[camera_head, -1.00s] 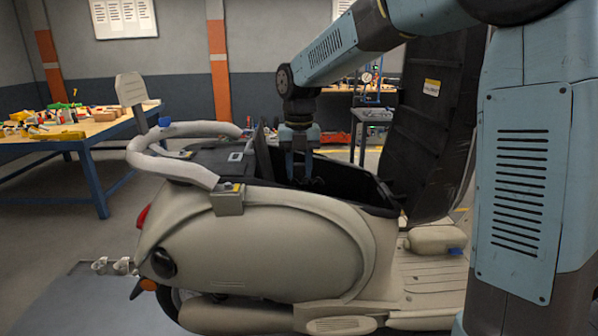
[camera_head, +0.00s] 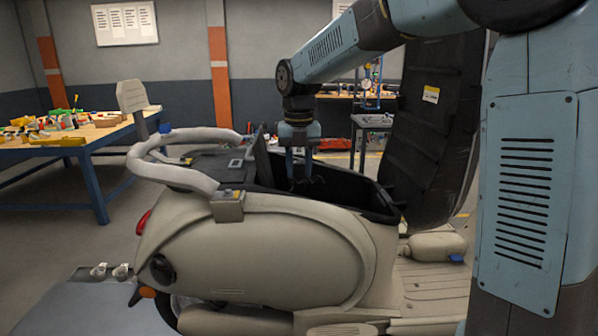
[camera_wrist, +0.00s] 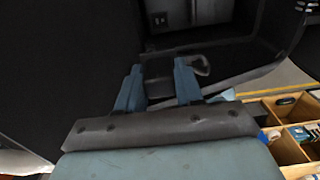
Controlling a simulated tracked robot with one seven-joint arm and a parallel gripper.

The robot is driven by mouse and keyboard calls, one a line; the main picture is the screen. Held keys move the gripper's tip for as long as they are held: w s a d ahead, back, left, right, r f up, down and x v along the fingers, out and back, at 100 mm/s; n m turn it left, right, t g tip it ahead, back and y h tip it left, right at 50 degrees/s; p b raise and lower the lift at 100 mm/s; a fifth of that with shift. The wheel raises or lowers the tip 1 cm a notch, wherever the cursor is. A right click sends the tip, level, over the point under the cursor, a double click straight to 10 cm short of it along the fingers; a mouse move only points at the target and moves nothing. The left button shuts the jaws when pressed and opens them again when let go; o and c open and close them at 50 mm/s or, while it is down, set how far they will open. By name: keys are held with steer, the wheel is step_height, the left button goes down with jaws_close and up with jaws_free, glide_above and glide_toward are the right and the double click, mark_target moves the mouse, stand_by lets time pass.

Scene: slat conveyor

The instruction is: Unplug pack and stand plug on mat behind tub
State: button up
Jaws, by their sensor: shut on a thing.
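My gripper (camera_head: 302,172) points down into the open black tub (camera_head: 368,204) under the scooter's raised seat. In the wrist view its two blue fingers (camera_wrist: 158,86) are shut on a small dark block, seemingly the plug (camera_wrist: 157,70), deep in shadow. A light grey curved loop (camera_wrist: 203,66) lies just right of the fingers. A dark box with a pale label (camera_wrist: 160,20), perhaps the pack, stands beyond; the joint between plug and pack cannot be made out. A dark flat surface, possibly the mat (camera_head: 200,169), lies left of the tub.
The tall raised seat (camera_head: 425,130) stands close right of my gripper. Grey rails (camera_head: 172,172) curve around the scooter's left end. A cluttered workbench (camera_head: 60,150) is at the far left. Wooden bins (camera_wrist: 290,148) show at lower right in the wrist view.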

steer(key=shift+r, duration=5.35)
steer(key=shift+r, duration=0.1)
step_height(320, 180, up, 7)
glide_above(299, 162)
steer(key=shift+w+f, duration=0.1)
steer(key=shift+f, duration=0.1)
steer(key=shift+a, duration=0.1)
steer(key=s+a, duration=0.3)
steer(key=a, duration=1.3)
steer(key=shift+a, duration=0.15)
steer(key=shift+f, duration=0.1)
steer(key=shift+f, duration=5.05)
steer(key=shift+w+f, duration=0.1)
steer(key=shift+f, duration=0.3)
